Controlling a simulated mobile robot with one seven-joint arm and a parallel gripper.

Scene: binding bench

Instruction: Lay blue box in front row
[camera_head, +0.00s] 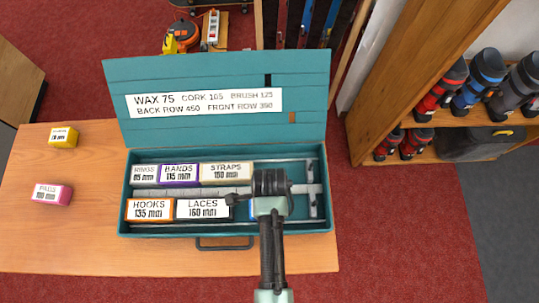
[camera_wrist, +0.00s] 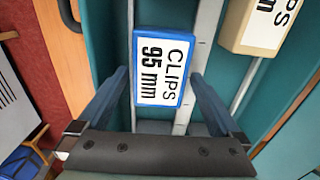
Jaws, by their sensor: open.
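The blue box (camera_wrist: 163,68), with a white label reading CLIPS 95 mm, lies label up in the front row of the teal case (camera_head: 125,229). In the head view only a sliver of blue shows beside my gripper (camera_head: 270,183), which hides most of it. In the wrist view my gripper (camera_wrist: 160,76) is open, one finger on each side of the box, with small gaps visible. The orange HOOKS box (camera_head: 149,209) and black LACES box (camera_head: 203,209) lie to its left in the front row, with a gap after LACES.
The back row holds the RINGS box (camera_head: 144,175), purple BANDS box (camera_head: 179,174) and cream STRAPS box (camera_head: 226,173). A yellow box (camera_head: 63,137) and pink PADS box (camera_head: 52,194) lie on the table (camera_head: 60,245) at left. The open lid (camera_head: 215,70) stands behind.

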